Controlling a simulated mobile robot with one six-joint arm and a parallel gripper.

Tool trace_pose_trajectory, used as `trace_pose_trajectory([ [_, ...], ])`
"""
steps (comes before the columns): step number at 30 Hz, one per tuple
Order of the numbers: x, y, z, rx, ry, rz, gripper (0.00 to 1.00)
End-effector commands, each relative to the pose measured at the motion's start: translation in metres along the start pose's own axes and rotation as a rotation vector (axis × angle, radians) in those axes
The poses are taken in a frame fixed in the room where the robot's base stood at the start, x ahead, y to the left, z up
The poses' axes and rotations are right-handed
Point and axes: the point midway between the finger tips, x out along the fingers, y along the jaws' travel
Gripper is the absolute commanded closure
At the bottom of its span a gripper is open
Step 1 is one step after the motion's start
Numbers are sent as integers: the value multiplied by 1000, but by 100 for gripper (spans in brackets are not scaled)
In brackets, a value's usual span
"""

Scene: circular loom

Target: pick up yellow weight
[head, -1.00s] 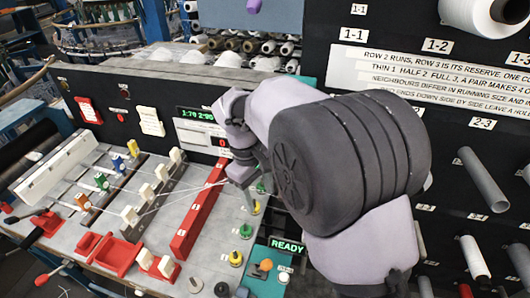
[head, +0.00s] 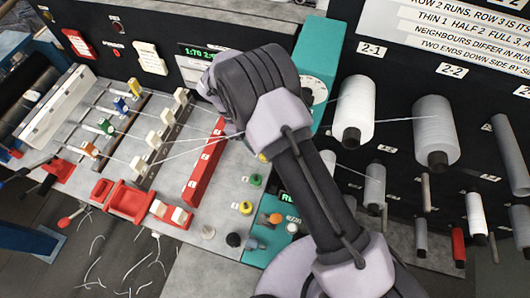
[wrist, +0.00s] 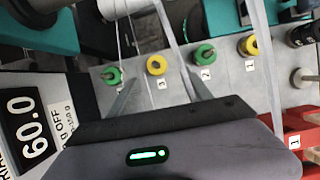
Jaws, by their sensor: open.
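Two yellow weights stand on the grey panel among green ones. In the wrist view one yellow weight (wrist: 156,65) is seen between my fingers, and another yellow weight (wrist: 249,46) is to the right. In the head view the nearer yellow weight (head: 246,207) is in clear sight, and a farther yellow weight (head: 263,157) is partly hidden by my arm. In the head view my arm hides the fingertips.
Green weights (wrist: 203,54) stand close beside the yellow ones. A red bar (head: 206,160) lies left of the row, with threads crossing it. A black weight (head: 234,240) and teal panel (head: 269,242) are nearby. Spools (head: 354,110) stick out on the right.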

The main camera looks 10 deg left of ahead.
Motion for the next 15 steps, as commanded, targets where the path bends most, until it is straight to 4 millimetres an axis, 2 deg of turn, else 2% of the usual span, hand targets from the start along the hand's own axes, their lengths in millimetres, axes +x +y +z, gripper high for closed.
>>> trace_pose_trajectory([
  [1,10,0,0,1,-1,-1,42],
  [7,36,2,2,1,-1,-1,42],
  [12,69,6,5,1,-1,-1,42],
  [15,77,6,5,1,1,1,42],
])
